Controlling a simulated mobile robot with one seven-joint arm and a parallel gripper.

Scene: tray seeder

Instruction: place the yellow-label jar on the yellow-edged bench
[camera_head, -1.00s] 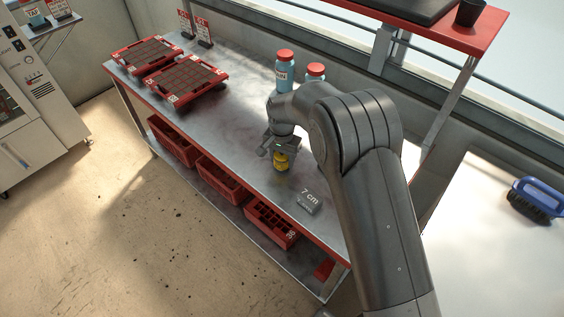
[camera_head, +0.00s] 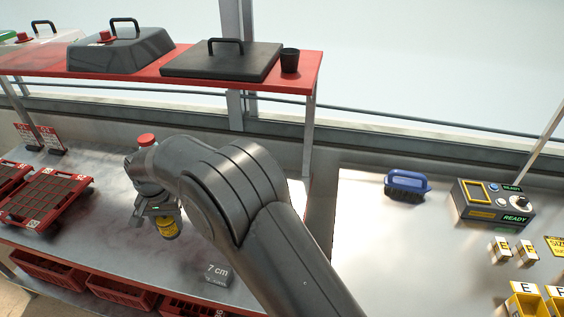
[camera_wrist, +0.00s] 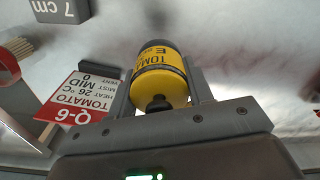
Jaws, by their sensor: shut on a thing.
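My gripper (camera_head: 160,214) is shut on the yellow-label jar (camera_head: 168,230), which has dark bands. The jar is over the red-edged steel bench (camera_head: 120,262); I cannot tell whether it touches the top. In the wrist view the jar (camera_wrist: 160,83) sits between the two fingers, its yellow label reading "TOMA" in part. To the right is a second steel bench (camera_head: 400,265) carrying yellow bins; its edge colour does not show.
A grey "7 cm" block (camera_head: 217,272) lies right of the jar. A red-lidded jar (camera_head: 147,140) stands behind my gripper. The right bench holds a blue brush (camera_head: 407,184), a control box (camera_head: 492,204) and yellow bins (camera_head: 525,307). Its front left part is clear.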

